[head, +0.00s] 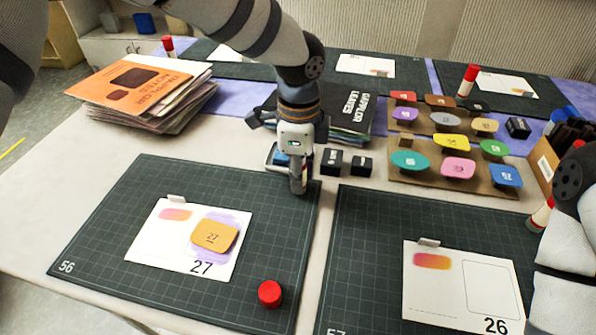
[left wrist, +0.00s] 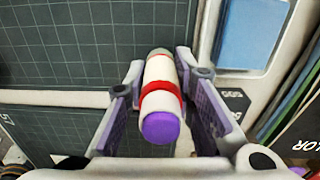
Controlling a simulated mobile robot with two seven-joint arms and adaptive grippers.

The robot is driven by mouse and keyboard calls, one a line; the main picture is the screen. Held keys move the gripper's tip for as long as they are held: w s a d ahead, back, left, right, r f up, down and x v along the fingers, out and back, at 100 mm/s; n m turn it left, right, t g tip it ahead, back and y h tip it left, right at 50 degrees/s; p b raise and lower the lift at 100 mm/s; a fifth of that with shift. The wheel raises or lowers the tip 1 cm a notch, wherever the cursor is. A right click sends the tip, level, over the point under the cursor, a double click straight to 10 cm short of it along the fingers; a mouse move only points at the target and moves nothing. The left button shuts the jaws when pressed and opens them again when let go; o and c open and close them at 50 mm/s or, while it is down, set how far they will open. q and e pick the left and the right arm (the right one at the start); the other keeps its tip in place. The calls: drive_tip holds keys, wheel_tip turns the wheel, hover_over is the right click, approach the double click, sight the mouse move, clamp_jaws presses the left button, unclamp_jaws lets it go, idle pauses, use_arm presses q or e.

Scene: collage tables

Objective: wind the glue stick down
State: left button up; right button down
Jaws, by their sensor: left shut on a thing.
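The glue stick (left wrist: 162,92) is between the two fingers of my left gripper (head: 298,187). The left wrist view shows its white body, red band and exposed purple glue (left wrist: 160,130) standing out at the near end. My left gripper is shut on it, over the top right corner of mat 56 (head: 110,230). In the head view the gripper mostly hides the stick. A red cap (head: 270,294) lies on the lower right of that mat. My right arm shows at the right edge, its gripper out of frame.
Card 27 (head: 150,245) on mat 56 has an orange piece (head: 214,236) on a purple patch. Card 26 (head: 450,305) lies on the right mat (head: 375,230). Black blocks (head: 331,162), a black book (head: 357,112) and a tray of coloured pieces (head: 400,178) stand behind.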

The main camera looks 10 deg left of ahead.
use_arm(q)
drive_tip(key=shift+r+n, duration=0.1)
drive_tip(key=shift+n, duration=1.1)
drive_tip(key=n+p, duration=0.1)
drive_tip(key=n, duration=0.2)
clamp_jaws()
unclamp_jaws()
drive_tip(key=n, duration=0.3)
drive_tip(key=shift+f+n, duration=0.2)
drive_tip(key=shift+n, duration=0.1)
drive_tip(key=n, duration=0.5)
drive_tip(key=shift+p, duration=0.3)
drive_tip(key=n, duration=0.5)
drive_tip(key=shift+f, duration=0.1)
clamp_jaws()
use_arm(e)
drive_tip(key=w+r+t, duration=0.1)
drive_tip(key=w+r, duration=0.1)
drive_tip(key=shift+w+r, duration=0.25)
drive_tip(key=shift+w, duration=0.05)
use_arm(q)
drive_tip(key=o, duration=1.1)
unclamp_jaws()
drive_tip(key=shift+r, duration=0.2)
